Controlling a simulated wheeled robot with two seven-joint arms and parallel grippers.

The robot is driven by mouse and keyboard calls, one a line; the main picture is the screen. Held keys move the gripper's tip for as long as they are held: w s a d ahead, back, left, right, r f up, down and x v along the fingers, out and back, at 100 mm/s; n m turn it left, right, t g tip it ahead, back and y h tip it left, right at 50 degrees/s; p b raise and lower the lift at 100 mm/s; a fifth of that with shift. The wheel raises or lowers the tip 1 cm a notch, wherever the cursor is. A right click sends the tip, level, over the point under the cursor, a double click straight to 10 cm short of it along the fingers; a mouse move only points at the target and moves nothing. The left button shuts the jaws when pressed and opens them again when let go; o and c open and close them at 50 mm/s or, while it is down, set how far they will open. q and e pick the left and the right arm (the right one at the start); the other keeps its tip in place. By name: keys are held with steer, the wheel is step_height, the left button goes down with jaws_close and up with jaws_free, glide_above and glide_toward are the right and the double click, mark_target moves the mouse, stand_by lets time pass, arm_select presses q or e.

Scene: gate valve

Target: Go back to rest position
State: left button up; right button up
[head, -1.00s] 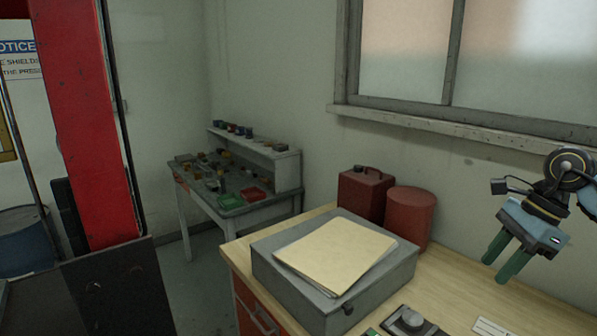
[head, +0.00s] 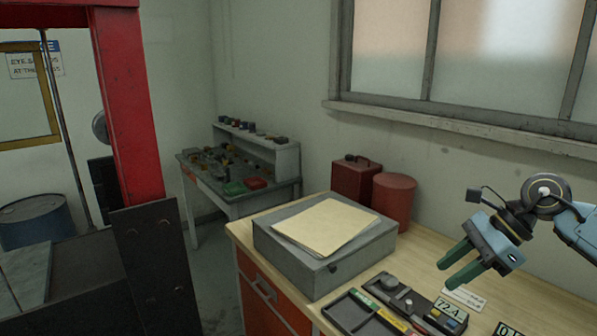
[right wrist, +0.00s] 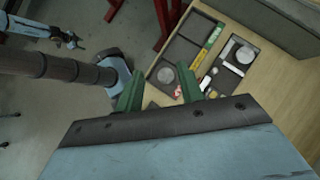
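My right gripper (head: 458,266) is at the right of the head view, raised above the wooden bench (head: 540,310). Its two green fingers are apart with nothing between them. In the right wrist view my right gripper (right wrist: 158,88) also shows its green fingers spread, with the bench and floor below. My left gripper (right wrist: 75,41) seems to show small at the top left of the right wrist view, over the floor; its fingers are too small to read. It is outside the head view.
A grey case (head: 285,258) with folders (head: 328,225) stands on the bench, beside a red box (head: 355,180) and a red canister (head: 393,200). Dark trays (head: 350,312) with tools lie in front. A red frame (head: 128,100) stands at left.

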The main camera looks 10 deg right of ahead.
steer(key=w+a+r+m+t+y, duration=0.25)
steer(key=a+m+t+y, duration=0.45)
steer(key=a+m+t, duration=0.8)
steer(key=s+d+f+m+g+h, duration=0.2)
steer(key=s+f+m+h, duration=0.2)
steer(key=f+m+h, duration=0.65)
steer(key=s+d+f+m+g+h, duration=0.1)
steer(key=s+d+f+m+h, duration=0.3)
steer(key=m, duration=1.2)
steer(key=s+a+f+m+g, duration=0.3)
steer(key=s+f+g, duration=0.3)
steer(key=s, duration=0.4)
steer(key=s+a+f+m+g, duration=0.3)
steer(key=s+f+m+g, duration=0.15)
steer(key=s+f, duration=0.35)
step_height(320, 180, down, 26)
steer(key=s+n+g+b, duration=0.1)
steer(key=s+g+b, duration=0.1)
steer(key=b, duration=0.3)
arm_select(q)
step_height(320, 180, down, 10)
steer(key=b, duration=0.5)
steer(key=shift+w, duration=0.25)
arm_select(e)
steer(key=s+d+f, duration=0.3)
steer(key=s+f, duration=1.4)
steer(key=f, duration=0.4)
steer(key=shift+g, duration=0.45)
